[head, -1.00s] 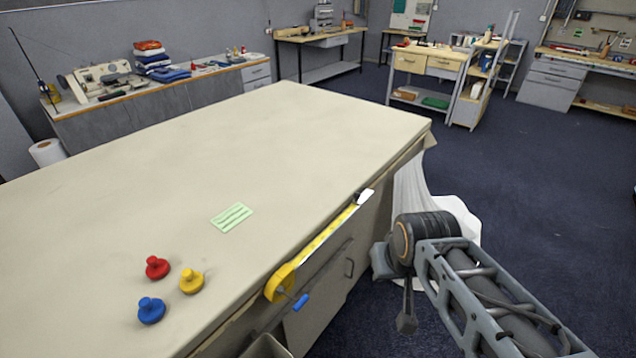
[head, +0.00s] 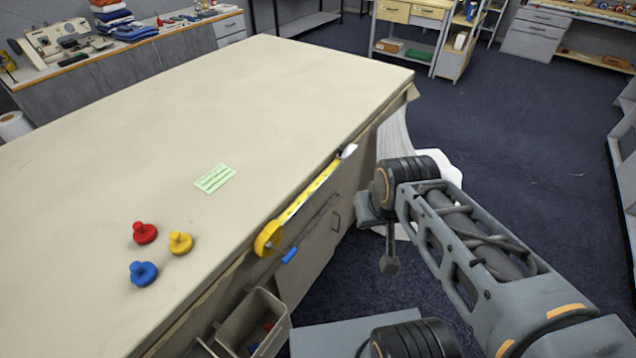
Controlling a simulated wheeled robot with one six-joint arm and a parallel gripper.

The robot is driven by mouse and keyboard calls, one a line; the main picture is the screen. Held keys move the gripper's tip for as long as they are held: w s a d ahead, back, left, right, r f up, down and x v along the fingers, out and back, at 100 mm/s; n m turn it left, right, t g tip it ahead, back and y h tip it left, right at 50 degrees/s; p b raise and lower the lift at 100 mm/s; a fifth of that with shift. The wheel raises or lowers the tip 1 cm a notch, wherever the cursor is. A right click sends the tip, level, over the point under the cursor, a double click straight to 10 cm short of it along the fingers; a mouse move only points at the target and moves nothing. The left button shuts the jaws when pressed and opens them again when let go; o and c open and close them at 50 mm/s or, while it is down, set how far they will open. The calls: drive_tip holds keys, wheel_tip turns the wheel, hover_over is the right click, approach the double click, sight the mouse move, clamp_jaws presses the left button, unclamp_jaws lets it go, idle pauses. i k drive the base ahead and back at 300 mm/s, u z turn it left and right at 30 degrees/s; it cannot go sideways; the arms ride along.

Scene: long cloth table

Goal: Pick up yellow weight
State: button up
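The yellow weight (head: 180,243) stands upright on the long cloth table (head: 250,110), near its front edge. It is a round disc with a knob on top. A red weight (head: 145,233) stands just left of it and a blue weight (head: 143,273) stands in front and to the left. My gripper (head: 389,262) hangs off the table's right side, over the floor, well to the right of the weights. It is small and dark here, and I cannot tell whether its fingers are open or shut. Nothing shows in it.
A green card (head: 215,178) lies on the table. A grey bin (head: 253,325) hangs below the edge. The far tabletop is clear.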

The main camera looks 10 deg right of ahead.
sight(180, 244)
drive_tip(key=u, duration=1.35)
drive_tip(key=k, duration=0.5)
drive_tip(key=u, duration=0.2)
drive_tip(key=i, duration=0.85)
drive_tip(key=u, duration=1.35)
